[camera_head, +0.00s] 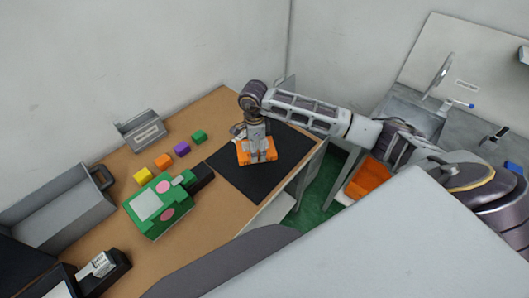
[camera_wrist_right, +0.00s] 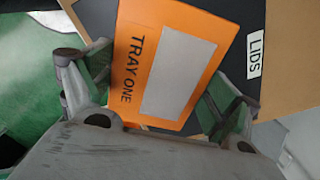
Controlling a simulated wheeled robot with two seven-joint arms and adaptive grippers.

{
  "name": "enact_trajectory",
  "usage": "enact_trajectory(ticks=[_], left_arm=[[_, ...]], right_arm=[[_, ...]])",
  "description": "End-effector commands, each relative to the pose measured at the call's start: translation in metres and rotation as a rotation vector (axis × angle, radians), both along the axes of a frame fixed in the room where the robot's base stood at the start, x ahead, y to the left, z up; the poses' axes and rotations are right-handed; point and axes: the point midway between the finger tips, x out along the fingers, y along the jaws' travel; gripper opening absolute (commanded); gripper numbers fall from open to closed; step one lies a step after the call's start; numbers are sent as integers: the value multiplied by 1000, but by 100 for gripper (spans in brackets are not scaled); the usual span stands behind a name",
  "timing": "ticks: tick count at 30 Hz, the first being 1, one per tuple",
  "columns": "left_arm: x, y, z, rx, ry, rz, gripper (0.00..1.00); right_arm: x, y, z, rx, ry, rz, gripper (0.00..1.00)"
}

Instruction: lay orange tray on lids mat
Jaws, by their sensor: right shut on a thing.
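The orange tray (camera_head: 242,155) is a flat piece marked TRAY ONE with a grey panel, clear in the right wrist view (camera_wrist_right: 190,22). My right gripper (camera_head: 258,152) points down from above and is shut on the tray, with a finger at each side edge in the wrist view (camera_wrist_right: 160,88). The tray is over the black lids mat (camera_head: 288,148), near its upper middle. The mat's white LIDS label shows in the wrist view (camera_wrist_right: 255,53). I cannot tell whether the tray touches the mat. My left gripper is out of view.
A green board (camera_head: 150,225) lies left of the mat, with several coloured cubes (camera_head: 181,148) behind it. Grey bins (camera_head: 60,215) stand at the left. An orange container (camera_head: 370,178) sits right of the table, past a gap with green floor.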

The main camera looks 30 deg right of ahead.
Motion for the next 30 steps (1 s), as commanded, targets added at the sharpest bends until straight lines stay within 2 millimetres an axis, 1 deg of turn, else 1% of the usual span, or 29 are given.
enact_trajectory(ticks=[3, 9, 22, 26, 30], left_arm=[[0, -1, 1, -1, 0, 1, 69], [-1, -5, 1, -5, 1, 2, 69], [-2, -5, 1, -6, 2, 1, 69], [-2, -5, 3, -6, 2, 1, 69], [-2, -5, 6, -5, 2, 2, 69]], right_arm=[[1, -1, 2, 1, 0, -63, 59], [1, -2, 3, 1, 0, -123, 59], [1, -3, 1, 0, 1, -131, 59], [1, -3, -6, 0, 3, -132, 59], [0, -3, -23, 0, 4, -130, 59]])
